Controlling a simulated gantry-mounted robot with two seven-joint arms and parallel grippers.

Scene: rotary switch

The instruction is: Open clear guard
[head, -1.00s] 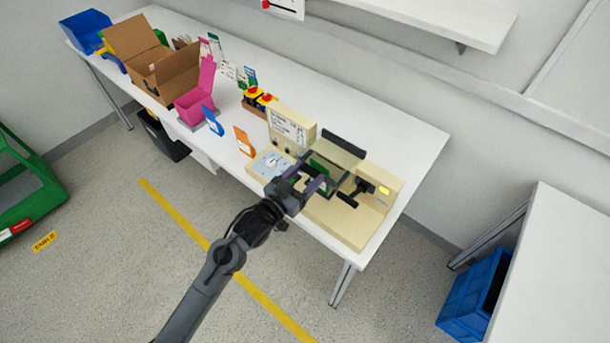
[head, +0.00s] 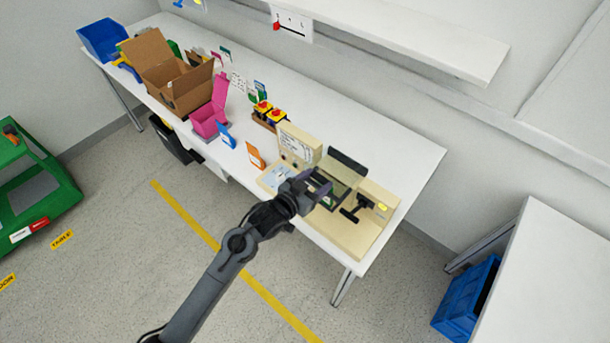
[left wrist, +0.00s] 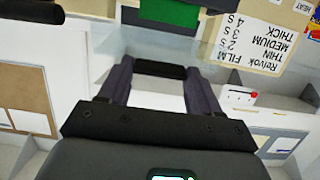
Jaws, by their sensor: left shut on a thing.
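The beige sealing machine (head: 352,228) stands at the near right end of the white table. Its clear guard (head: 340,184) is a see-through panel with dark edges, seen at the machine's middle. My left gripper (head: 312,189) is at the guard's near left side. In the left wrist view, the two fingers (left wrist: 160,84) are on either side of a black bar (left wrist: 160,71) at the edge of the clear panel (left wrist: 150,45), and the gripper is shut on it. The exact finger contact is hard to see. My right gripper is in neither view.
A black lever handle (head: 357,208) stands right of the guard. A beige label box (head: 300,142) stands left of it. An orange packet (head: 256,157), a pink bin (head: 209,121) and an open cardboard box (head: 180,85) stand farther left. The table's back right is clear.

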